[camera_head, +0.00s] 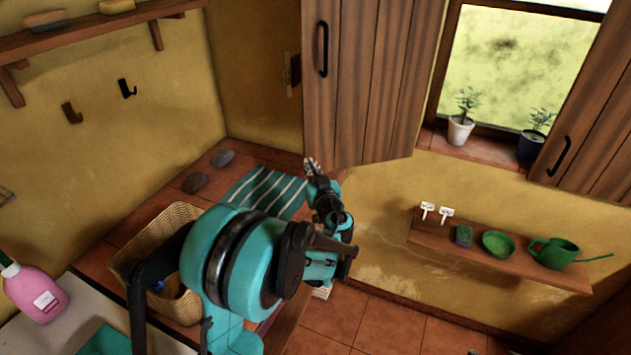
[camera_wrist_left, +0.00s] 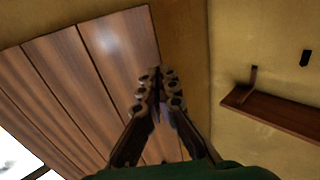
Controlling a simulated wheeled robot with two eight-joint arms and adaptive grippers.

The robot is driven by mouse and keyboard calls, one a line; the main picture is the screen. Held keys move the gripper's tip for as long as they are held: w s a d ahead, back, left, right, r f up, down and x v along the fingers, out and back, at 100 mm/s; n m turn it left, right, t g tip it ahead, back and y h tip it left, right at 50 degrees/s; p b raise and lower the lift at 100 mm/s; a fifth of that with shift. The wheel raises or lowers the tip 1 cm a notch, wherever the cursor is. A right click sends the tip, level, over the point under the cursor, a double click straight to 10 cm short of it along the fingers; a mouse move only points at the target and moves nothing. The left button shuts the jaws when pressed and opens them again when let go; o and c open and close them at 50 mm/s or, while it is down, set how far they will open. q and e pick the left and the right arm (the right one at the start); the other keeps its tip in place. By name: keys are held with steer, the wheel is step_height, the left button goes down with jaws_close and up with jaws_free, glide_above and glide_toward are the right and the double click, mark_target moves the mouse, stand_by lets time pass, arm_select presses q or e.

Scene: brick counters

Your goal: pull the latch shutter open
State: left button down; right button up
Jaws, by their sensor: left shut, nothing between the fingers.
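The left wooden shutter (camera_head: 370,80) stands swung away from the window (camera_head: 515,65), with a black upright handle (camera_head: 322,48) near its left edge. The right shutter (camera_head: 590,130) also stands aside and has a black handle (camera_head: 563,157). My left gripper (camera_head: 312,168) is shut and empty, by the lower left corner of the left shutter in the picture, well below its handle. In the left wrist view the shut fingers (camera_wrist_left: 157,80) are in front of the shutter planks (camera_wrist_left: 85,90), near the board's edge; contact cannot be told. My right gripper is not in view.
A small dark fitting (camera_head: 292,75) is on the wall left of the shutter. Two potted plants (camera_head: 461,125) stand on the sill. A wall shelf (camera_head: 490,255) holds a green watering can (camera_head: 555,252) and bowl. A wicker basket (camera_head: 180,225) and striped cloth (camera_head: 262,193) are on the counter.

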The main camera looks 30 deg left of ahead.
arm_select(q)
steer(key=shift+x, duration=1.15)
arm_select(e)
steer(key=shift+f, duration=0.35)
arm_select(q)
steer(key=shift+w+a, duration=0.1)
